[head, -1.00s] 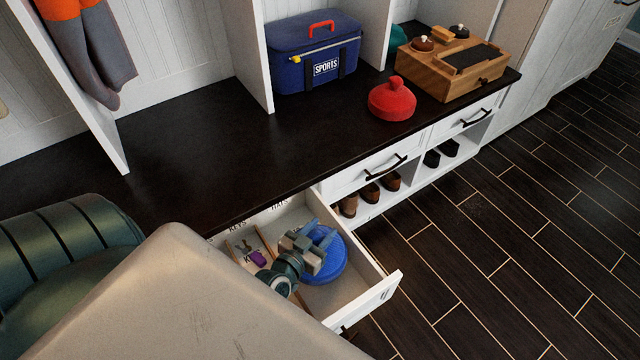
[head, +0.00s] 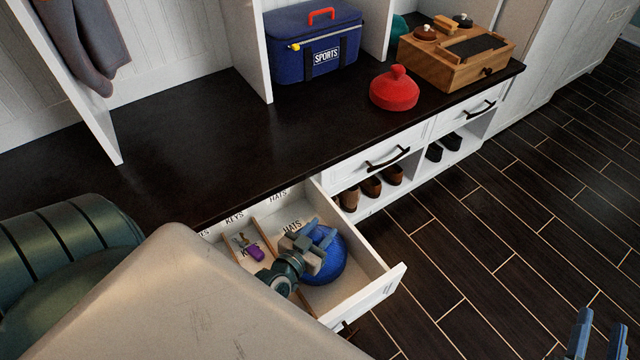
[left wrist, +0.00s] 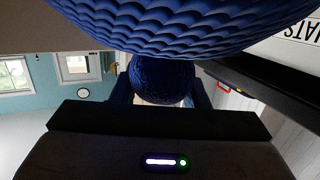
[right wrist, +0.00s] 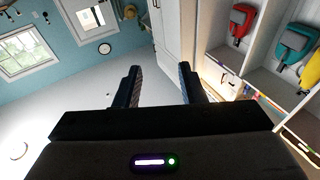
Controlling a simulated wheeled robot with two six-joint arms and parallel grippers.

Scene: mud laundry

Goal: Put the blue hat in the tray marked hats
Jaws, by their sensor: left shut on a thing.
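The blue knitted hat (head: 330,262) is at the compartment marked HATS (head: 286,212) in the open drawer. My left gripper (head: 308,240) is shut on it. In the left wrist view the hat's ribbed body (left wrist: 180,25) fills the top, and its round pompom (left wrist: 163,80) sits between the fingers. A HATS label (left wrist: 300,30) shows beside it. I cannot tell whether the hat touches the compartment floor. My right gripper (head: 598,335) is over the floor at the lower right; its fingers stand apart and empty in the right wrist view (right wrist: 160,88).
The KEYS compartment (head: 262,270) to the left holds keys with a purple tag (head: 256,254). A red hat-like object (head: 394,90), a wooden box (head: 455,62) and a blue SPORTS bag (head: 315,45) stand on the dark bench (head: 210,130). Shoes sit below it.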

